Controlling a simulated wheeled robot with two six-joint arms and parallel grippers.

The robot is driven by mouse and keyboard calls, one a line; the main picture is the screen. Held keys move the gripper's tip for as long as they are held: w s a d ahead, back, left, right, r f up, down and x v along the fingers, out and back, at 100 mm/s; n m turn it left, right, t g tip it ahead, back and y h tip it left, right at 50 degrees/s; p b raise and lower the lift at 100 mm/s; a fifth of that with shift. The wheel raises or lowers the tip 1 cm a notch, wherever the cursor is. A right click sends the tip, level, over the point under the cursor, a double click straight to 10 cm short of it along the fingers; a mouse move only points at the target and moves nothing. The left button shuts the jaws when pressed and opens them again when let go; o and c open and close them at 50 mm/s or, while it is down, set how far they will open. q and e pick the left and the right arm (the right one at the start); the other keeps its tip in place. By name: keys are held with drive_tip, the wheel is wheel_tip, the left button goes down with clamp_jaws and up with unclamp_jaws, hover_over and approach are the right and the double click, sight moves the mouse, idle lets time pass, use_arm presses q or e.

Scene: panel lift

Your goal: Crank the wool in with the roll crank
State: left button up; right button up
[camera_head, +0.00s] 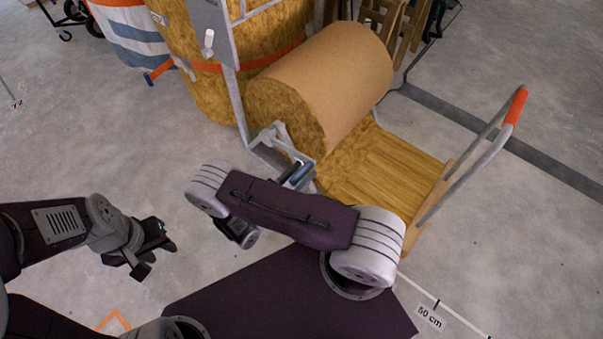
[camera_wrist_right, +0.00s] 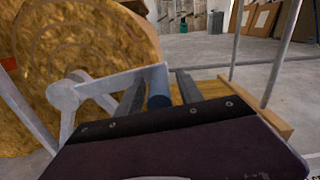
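The wool roll (camera_head: 335,80) lies on its side on a wooden deck in the head view, brown on its curved face. Its spiral end (camera_wrist_right: 85,45) fills the left of the right wrist view. The grey roll crank (camera_wrist_right: 85,90) sits at that end, its arm running to a dark blue handle (camera_wrist_right: 158,101). My right gripper (camera_wrist_right: 160,92) is at the handle, with one finger on each side. A narrow gap shows beside the handle, so the fingers look open around it. My left gripper (camera_head: 158,252) is open and empty over the floor.
A strapped wool bale (camera_head: 215,75) with a grey metal frame (camera_head: 232,95) stands behind the crank. A rail with an orange grip (camera_head: 517,105) rises at the deck's right side. The floor at left is mostly clear.

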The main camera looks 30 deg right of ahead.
clamp_jaws()
idle(1.2)
